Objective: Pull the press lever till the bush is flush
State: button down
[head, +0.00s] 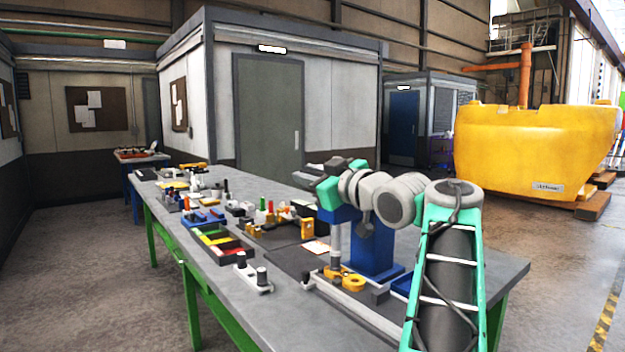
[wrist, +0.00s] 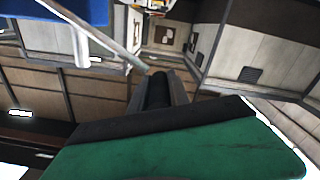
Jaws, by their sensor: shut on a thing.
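The blue press (head: 372,245) stands on the bench. It also shows at the top left of the wrist view (wrist: 45,36). Its pale ram (head: 335,240) points down over a yellow casting (head: 351,283) with a dark piece on it. I cannot tell how far the bush sits in. The press lever (wrist: 108,38) is a thin metal rod with a black grip (wrist: 158,88). My gripper (wrist: 157,96) is shut around this grip. In the head view my gripper (head: 330,180) is beside the press top, and the lever is mostly hidden there.
The grey bench (head: 225,288) on green legs holds a red, yellow and green bin tray (head: 222,241), a small dark-posted fixture (head: 252,275) and several bottles and parts left of the press. A big yellow counterweight (head: 535,145) stands at the right. The floor at left is clear.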

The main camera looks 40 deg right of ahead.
jog(key=shift+w+f, duration=0.1)
jog(key=shift+f, duration=0.6)
jog(key=c, duration=1.6)
grip_release()
jog(key=shift+c, duration=0.2)
jog(key=shift+o, duration=0.7)
jog(key=shift+a, duration=0.2)
jog(key=shift+o, duration=1.2)
jog(key=shift+d, duration=0.25)
jog(key=s+r, duration=0.1)
jog(key=s, duration=0.7)
jog(key=shift+a, duration=0.25)
